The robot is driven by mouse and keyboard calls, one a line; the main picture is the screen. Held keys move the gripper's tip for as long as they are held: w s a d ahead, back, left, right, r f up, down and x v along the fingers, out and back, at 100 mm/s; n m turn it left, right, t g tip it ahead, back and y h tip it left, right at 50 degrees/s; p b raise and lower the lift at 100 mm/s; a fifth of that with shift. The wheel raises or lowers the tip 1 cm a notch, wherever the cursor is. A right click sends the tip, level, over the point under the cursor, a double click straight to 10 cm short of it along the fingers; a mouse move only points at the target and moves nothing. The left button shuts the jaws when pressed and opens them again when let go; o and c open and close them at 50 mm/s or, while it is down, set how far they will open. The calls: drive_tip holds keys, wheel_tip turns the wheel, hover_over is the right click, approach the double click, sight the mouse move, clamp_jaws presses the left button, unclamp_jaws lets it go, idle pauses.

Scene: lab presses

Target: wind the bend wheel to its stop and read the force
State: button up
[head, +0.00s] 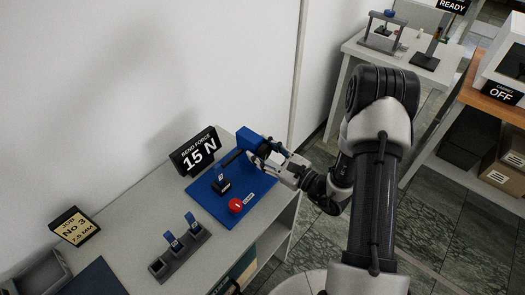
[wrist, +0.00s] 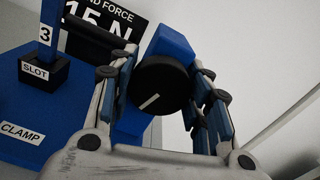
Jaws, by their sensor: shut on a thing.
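The bend wheel, a round black knob with a pale line (wrist: 162,84), sits on a blue housing that also shows in the head view (head: 248,138). My gripper (head: 262,153) has its fingers on either side of the wheel and is shut on it; in the wrist view the pale line slants up to the right. The bend force display (head: 195,152) reads 15 N. A blue strip marked 3 (wrist: 47,30) stands upright in the black slot block (wrist: 35,74), which also shows in the head view (head: 221,187). The wheel is mostly hidden in the head view.
A red button (head: 236,205) sits on the blue base (head: 229,214). A grey rack (head: 190,250) with blue strips stands in front. A sign (head: 75,227) reads job No 3, 7.5 mm. Another bench (head: 415,70) stands at the back right.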

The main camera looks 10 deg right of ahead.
drive_tip(key=shift+c, duration=1.1)
drive_tip(key=shift+m+p, duration=0.8)
drive_tip(key=shift+m, duration=0.8)
drive_tip(key=o, duration=1.1)
drive_tip(key=v, duration=1.2)
